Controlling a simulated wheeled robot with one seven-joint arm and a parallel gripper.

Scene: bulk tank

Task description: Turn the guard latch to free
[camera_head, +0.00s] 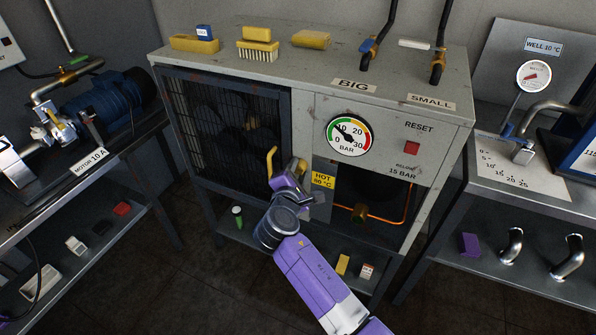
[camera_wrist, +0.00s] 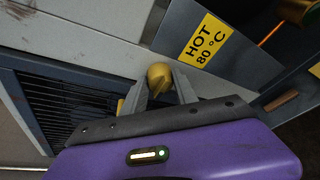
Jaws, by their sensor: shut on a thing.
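The guard latch, a rounded yellow knob (camera_wrist: 160,74), shows between my two fingertips in the wrist view. It sits on the grey frame strip at the right edge of the guard mesh. My gripper (camera_wrist: 161,88) is shut on it, and the fingers cover its lower part. In the head view my gripper (camera_head: 297,168) is at the front of the cabinet, between the dark mesh guard (camera_head: 222,125) and the yellow HOT 80 °C label (camera_head: 323,180). The latch is mostly hidden there by the gripper. I cannot tell which way the latch is turned.
A curved yellow handle (camera_head: 271,160) stands just left of my gripper. The open bay with a copper pipe (camera_head: 401,212) lies to the right, below the gauge (camera_head: 349,136). Benches flank both sides.

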